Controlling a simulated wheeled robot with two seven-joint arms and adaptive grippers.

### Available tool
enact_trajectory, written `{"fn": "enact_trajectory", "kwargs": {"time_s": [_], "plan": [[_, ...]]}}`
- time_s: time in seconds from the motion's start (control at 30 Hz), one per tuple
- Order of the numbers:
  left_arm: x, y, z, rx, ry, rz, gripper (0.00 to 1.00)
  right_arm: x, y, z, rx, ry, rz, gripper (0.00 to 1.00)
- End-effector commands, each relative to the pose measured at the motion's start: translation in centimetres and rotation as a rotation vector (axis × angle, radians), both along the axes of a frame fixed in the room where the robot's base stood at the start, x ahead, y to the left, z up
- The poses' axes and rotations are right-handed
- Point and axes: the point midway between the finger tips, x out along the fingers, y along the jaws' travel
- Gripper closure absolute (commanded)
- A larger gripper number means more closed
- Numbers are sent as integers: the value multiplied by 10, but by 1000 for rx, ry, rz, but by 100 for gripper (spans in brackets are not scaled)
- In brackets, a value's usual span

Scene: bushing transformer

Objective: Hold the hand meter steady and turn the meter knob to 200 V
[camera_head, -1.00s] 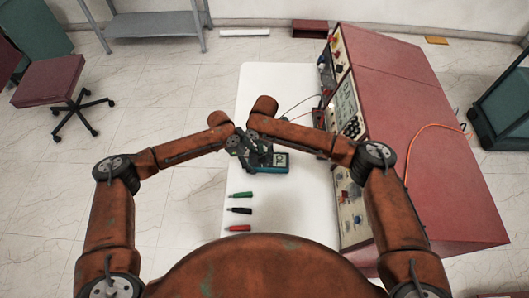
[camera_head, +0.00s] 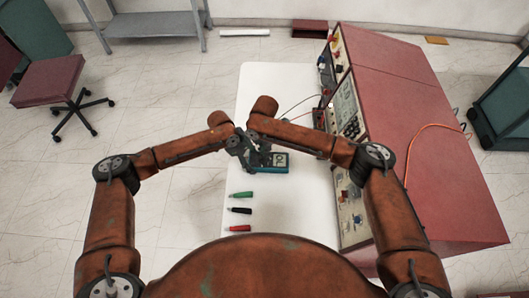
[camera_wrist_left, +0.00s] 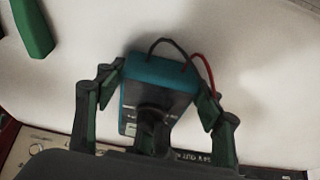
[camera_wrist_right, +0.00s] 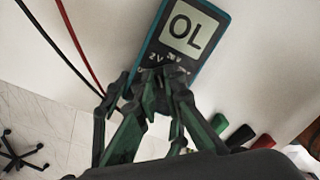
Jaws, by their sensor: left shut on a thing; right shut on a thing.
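The hand meter (camera_head: 281,162) is teal with a pale screen and lies on the white table. In the right wrist view its screen (camera_wrist_right: 187,32) reads "OL", with "2 V" lettering below. My left gripper (camera_wrist_left: 160,88) is shut around the sides of the meter's lead end (camera_wrist_left: 160,73). My right gripper (camera_wrist_right: 160,82) is shut on the meter knob at the middle of the face; its fingers hide most of the knob and its pointer. The dark knob (camera_wrist_left: 151,115) partly shows in the left wrist view. Both grippers are close together over the meter in the head view.
Green (camera_head: 241,195), black (camera_head: 239,210) and red (camera_head: 238,228) probes lie on the near part of the white table (camera_head: 275,85). A red test console (camera_head: 420,130) with a panel stands along its right side. Black and red leads (camera_wrist_right: 72,38) run from the meter.

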Motion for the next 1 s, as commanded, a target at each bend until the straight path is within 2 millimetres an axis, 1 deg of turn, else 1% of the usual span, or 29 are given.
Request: {"fn": "enact_trajectory", "kwargs": {"time_s": [0.27, 1.0], "plan": [[0, 0, 0, 0, 0, 0, 76, -3, 0, 0, 3, 1, -194, 100], [0, -1, 0, -1, 1, 0, 76, -11, 0, 0, 3, 2, -896, 100]]}}
